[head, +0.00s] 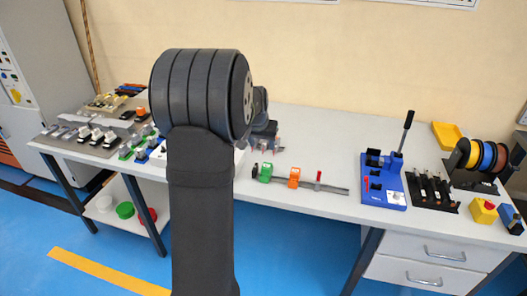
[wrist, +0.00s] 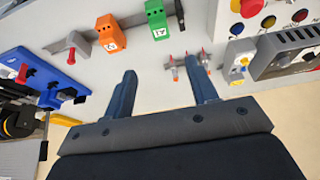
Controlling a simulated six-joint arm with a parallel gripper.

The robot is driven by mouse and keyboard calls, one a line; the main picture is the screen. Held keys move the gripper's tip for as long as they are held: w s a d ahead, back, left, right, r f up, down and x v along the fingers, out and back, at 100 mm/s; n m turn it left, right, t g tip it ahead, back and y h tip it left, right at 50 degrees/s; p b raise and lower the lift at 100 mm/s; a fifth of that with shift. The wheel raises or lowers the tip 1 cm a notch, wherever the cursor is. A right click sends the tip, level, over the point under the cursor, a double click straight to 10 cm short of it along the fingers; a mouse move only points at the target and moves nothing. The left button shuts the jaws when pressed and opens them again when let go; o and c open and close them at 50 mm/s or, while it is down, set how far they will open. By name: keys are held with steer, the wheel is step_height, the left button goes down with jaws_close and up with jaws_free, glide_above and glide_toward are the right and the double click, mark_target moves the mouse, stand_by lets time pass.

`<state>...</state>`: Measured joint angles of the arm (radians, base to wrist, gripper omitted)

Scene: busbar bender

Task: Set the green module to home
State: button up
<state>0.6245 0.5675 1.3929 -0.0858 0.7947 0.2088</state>
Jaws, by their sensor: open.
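The green module (head: 265,172) sits upright on a dark rail (head: 335,188) on the bench, near the rail's left end. It also shows at the top of the wrist view (wrist: 157,20). An orange module (head: 294,177) stands on the same rail to its right; it also shows in the wrist view (wrist: 110,35). A red-topped piece (head: 318,178) is farther right on the rail. My gripper (wrist: 161,75) is open with nothing between its fingers, apart from the green module. In the head view my arm hides part of the gripper. No home mark can be made out.
A blue bending tool (head: 382,178) with a tall lever stands right of the rail. Wire spools (head: 482,156) and a yellow tray (head: 447,135) are farther right. Small red-tipped parts (wrist: 203,58) lie by my fingers. Switches and modules crowd the left bench. Bare bench lies before the rail.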

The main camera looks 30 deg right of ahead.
steer(key=shift+v, duration=0.9)
steer(key=shift+o, duration=0.5)
steer(key=shift+o, duration=0.4)
steer(key=r+m+g+y, duration=0.1)
steer(key=m+g+y, duration=0.2)
steer(key=m, duration=1.5)
glide_above(267, 166)
step_height(267, 166, down, 17)
steer(key=shift+f, duration=0.15)
